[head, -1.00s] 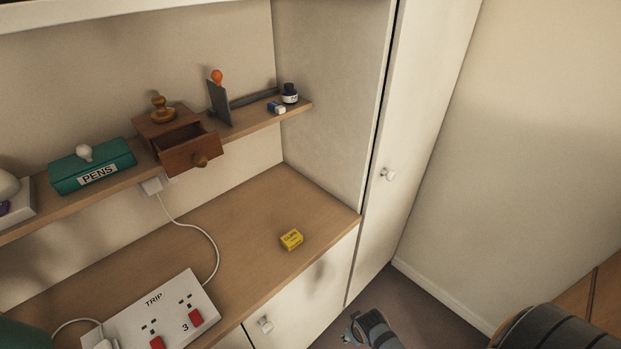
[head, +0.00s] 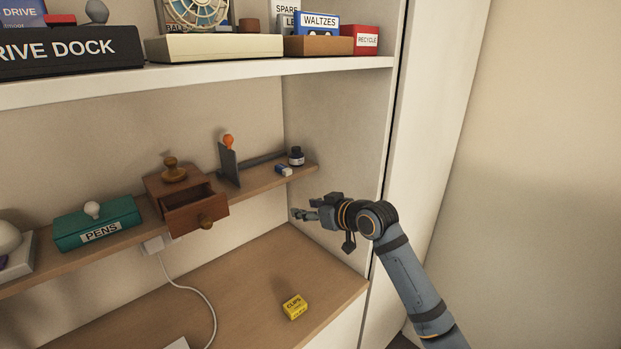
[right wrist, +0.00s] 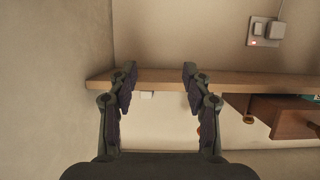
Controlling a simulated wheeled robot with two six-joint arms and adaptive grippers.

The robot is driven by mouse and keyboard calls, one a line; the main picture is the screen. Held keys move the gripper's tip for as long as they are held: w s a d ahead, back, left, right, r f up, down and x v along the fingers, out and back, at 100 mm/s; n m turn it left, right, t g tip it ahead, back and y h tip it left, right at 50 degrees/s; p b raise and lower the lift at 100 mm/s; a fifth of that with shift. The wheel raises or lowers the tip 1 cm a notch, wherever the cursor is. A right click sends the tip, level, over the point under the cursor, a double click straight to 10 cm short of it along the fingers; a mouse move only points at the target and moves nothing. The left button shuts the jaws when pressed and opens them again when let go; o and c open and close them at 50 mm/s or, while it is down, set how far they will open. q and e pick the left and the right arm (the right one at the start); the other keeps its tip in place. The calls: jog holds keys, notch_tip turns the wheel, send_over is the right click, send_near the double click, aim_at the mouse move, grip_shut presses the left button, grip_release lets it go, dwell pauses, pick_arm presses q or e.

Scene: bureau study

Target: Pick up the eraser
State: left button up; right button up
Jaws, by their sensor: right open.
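The eraser (head: 284,170), a small white block with a blue sleeve, lies on the narrow wooden shelf near its right end. My right gripper (head: 303,209) is open and empty, in front of and below the shelf end in the head view. Its two fingers (right wrist: 157,86) stand apart in the right wrist view. My left gripper is not in view.
A dark ink bottle (head: 296,156) stands close behind the eraser. An upright grey plate (head: 229,166) and a wooden box with its drawer (head: 196,212) pulled out are to the left. The cabinet side wall (head: 345,150) is close on the right. A yellow box (head: 295,306) lies on the desktop below.

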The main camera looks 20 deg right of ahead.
jog(key=t+y, duration=0.1)
jog(key=t, duration=0.1)
send_near(285, 168)
jog(key=s, duration=0.1)
jog(key=shift+d+r, duration=0.15)
jog(key=shift+r, duration=0.1)
jog(key=p+x, duration=0.3)
jog(key=x, duration=0.5)
jog(key=shift+w+f, duration=0.15)
jog(key=shift+w, duration=0.2)
jog(key=shift+p+x, duration=0.45)
jog(key=shift+x, duration=0.35)
jog(key=shift+f, duration=0.1)
